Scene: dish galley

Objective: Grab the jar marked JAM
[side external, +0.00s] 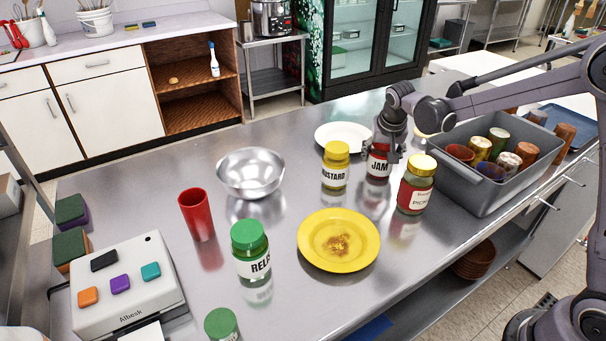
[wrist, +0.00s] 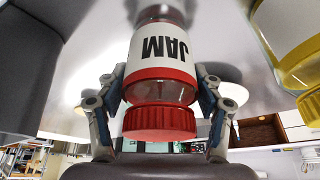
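The JAM jar (side external: 378,168) is glass with a white label and a red lid. It stands at the back of the steel counter, right of the yellow-lidded MUSTARD jar (side external: 335,166). My gripper (side external: 384,150) is over it from above. In the wrist view the JAM jar (wrist: 160,65) appears upside down, between the two fingers of my gripper (wrist: 160,80).
A red-labelled jar with a yellow lid (side external: 416,186) stands close at the right. A grey bin (side external: 480,191) of cups is beyond it. A white plate (side external: 333,134) is behind, a yellow plate (side external: 312,252) in front. The green-lidded relish jar (side external: 250,252) and steel bowl (side external: 250,175) are left.

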